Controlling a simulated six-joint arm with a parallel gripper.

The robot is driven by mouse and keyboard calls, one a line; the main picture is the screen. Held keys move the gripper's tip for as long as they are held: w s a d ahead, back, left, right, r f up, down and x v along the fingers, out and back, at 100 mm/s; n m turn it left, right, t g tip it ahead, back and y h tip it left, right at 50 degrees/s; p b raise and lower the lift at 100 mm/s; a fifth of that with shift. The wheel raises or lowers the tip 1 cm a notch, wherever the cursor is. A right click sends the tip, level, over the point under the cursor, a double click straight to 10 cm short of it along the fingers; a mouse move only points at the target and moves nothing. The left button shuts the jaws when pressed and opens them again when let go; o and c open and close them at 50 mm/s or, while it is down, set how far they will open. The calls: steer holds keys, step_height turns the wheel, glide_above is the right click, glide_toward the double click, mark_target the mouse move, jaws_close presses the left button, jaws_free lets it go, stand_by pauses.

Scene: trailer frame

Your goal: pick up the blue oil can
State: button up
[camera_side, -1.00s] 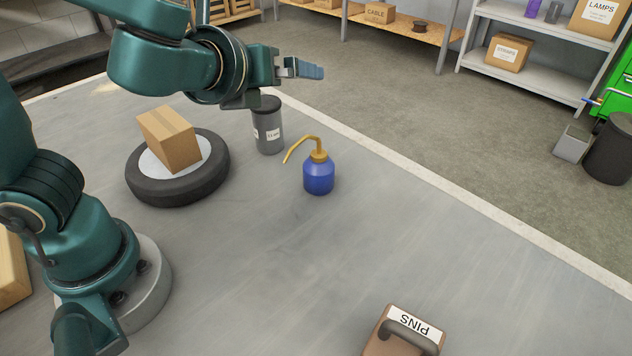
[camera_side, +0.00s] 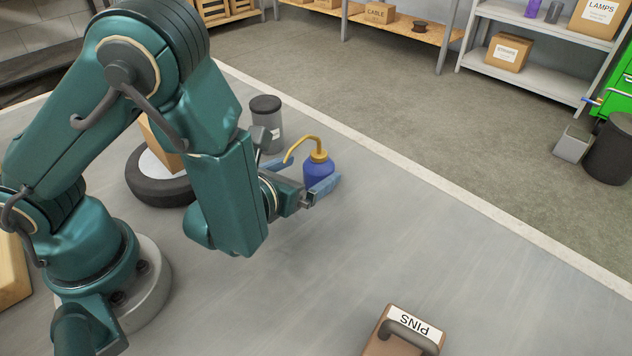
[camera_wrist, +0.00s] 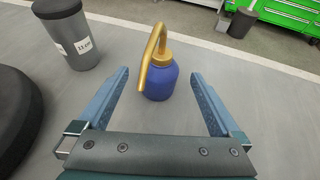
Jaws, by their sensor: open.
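The blue oil can (camera_side: 318,171) stands upright on the grey table, with a yellow cap and a bent yellow spout pointing left. It also shows in the wrist view (camera_wrist: 160,83), ahead of my gripper and between the lines of the two fingers. My gripper (camera_side: 300,175) is low over the table and open, its blue fingers apart. In the side view one finger lies in front of the can's lower part and hides some of it. In the wrist view the fingertips (camera_wrist: 160,75) are on either side of the can, with a gap visible on both sides.
A grey lidded canister (camera_side: 266,124) stands just left of the can. A black tyre (camera_side: 160,190) with a cardboard box (camera_side: 160,147) on it is further left, partly behind my arm. A brown PINS case (camera_side: 403,332) lies at the front. The table right of the can is clear.

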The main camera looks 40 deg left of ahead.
mark_target(319, 174)
step_height(319, 174, down, 2)
steer(key=shift+w+f, duration=0.1)
steer(key=shift+f, duration=0.15)
steer(key=shift+x, duration=2.5)
steer(key=shift+a, duration=0.1)
steer(key=shift+r, duration=0.1)
jaws_close()
